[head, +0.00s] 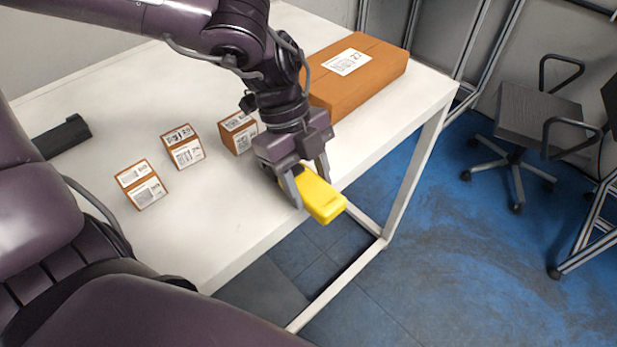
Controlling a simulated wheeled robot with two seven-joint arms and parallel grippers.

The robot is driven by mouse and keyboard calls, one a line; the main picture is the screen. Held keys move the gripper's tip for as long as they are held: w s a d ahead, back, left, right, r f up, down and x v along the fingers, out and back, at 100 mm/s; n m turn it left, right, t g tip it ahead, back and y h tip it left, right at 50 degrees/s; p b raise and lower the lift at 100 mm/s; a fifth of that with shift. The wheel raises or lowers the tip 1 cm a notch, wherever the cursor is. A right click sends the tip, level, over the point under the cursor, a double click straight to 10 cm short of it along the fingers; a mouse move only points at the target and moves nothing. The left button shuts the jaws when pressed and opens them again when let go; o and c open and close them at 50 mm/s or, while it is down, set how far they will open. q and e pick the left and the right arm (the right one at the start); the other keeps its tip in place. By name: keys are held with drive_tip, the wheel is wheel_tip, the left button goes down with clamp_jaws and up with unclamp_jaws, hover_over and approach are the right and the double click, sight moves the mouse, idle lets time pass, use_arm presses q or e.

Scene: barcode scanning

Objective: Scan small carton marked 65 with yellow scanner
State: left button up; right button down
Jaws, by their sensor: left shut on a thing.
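The yellow scanner (319,195) is held in my left gripper (306,184), whose fingers are shut on it near the table's right front edge. The scanner's outer end reaches out past the edge over the floor. Three small brown cartons with white labels stand on the table: one at the front left (142,186), one in the middle (184,147) and one (238,132) just left of my left wrist. The labels are too small to tell which carton is marked 65. My right gripper does not show.
The white table (240,225) carries a large brown box (362,82) at the back right, behind my left gripper. A dark object (62,137) lies at the far left. A black chair (530,115) stands on the blue floor at right.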

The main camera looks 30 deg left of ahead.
sight(309, 183)
use_arm(q)
wheel_tip(309, 183, up, 12)
drive_tip(key=p, duration=0.7)
drive_tip(key=shift+p, duration=0.4)
drive_tip(key=shift+w, duration=0.1)
